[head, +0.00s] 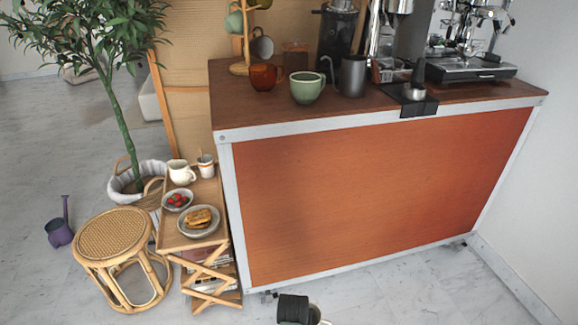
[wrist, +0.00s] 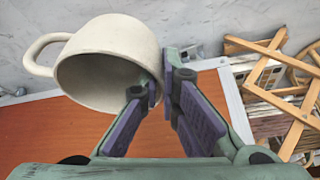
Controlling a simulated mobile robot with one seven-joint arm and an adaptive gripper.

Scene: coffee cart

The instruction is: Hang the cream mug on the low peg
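The cream mug (wrist: 118,50) is large in the wrist view, tilted with its mouth towards the camera and its handle to the left. My gripper (wrist: 161,82) is shut on the mug's rim and wall at its right side. In the head view a small part of the cream mug (head: 316,314) shows at the bottom edge, beside the dark end of my arm. The wooden mug tree (head: 240,68) stands on the counter's back left, cut off at the top. A grey mug (head: 263,46) and green mugs hang on it. I cannot make out a bare low peg.
An amber cup (head: 264,77), a green mug (head: 307,87) and a grey pitcher (head: 352,76) stand near the tree on the counter (head: 245,105). Coffee machines fill the right. A side table (head: 179,239) with food and a rattan stool (head: 113,237) stand left of the cart.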

